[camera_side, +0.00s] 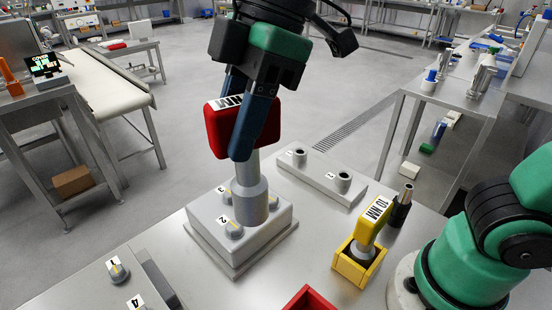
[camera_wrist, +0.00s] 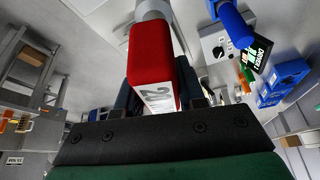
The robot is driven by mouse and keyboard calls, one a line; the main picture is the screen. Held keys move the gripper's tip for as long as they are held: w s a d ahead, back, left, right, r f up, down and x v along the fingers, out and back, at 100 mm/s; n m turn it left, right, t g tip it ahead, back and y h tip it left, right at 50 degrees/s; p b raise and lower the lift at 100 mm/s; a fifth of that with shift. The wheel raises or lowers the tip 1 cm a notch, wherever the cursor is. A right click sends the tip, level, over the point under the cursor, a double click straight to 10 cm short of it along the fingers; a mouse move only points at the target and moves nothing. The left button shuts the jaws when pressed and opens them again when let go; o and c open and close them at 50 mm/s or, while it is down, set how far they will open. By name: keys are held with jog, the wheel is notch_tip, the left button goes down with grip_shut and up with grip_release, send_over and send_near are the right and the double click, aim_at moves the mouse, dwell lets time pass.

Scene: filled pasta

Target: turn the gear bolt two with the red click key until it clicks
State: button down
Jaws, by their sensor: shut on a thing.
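The red click key (camera_side: 213,128) is upright in my gripper (camera_side: 245,142), whose dark blue fingers are shut on its red handle. The handle has a white NM label and also shows in the wrist view (camera_wrist: 153,62). Below it, a grey shaft runs down to a wide grey cylinder (camera_side: 250,203) over the grey gear block (camera_side: 265,240). The bolt labelled 2 (camera_side: 233,230) sits on the block just left of the cylinder's lower end. A bolt labelled 3 (camera_side: 226,197) is behind it. I cannot tell whether the cylinder is seated on a bolt.
A yellow 10 NM key (camera_side: 374,219) stands in a yellow holder (camera_side: 350,266). A grey rack (camera_side: 316,178) with two sockets is behind. A red tray (camera_side: 308,300) is at the front edge. Another block with knobs 1 and 4 (camera_side: 118,272) is front left.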

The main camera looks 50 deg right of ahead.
jog(key=w+d+f+m+t, duration=0.1)
jog(key=w+f+m, duration=0.1)
jog(key=w, duration=0.5)
jog(key=shift+d+f+m, duration=0.3)
jog(key=shift+d+f, duration=0.05)
jog(key=shift+f, duration=0.5)
jog(key=shift+f, duration=2.75)
jog(key=shift+f, duration=0.85)
jog(key=shift+m+h, duration=0.3)
jog(key=shift+w+d+r+m+t+h, duration=0.25)
jog(key=shift+r+m+h, duration=0.65)
jog(key=shift+m, duration=1.8)
jog(key=shift+s+d+r+m+t+h, duration=0.15)
jog(key=shift+r+m+t+h, duration=0.5)
jog(key=shift+m, duration=2.05)
jog(key=shift+w+d+r+m+t+h, duration=0.1)
jog(key=shift+r+m+h, duration=0.95)
jog(key=shift+m, duration=1.65)
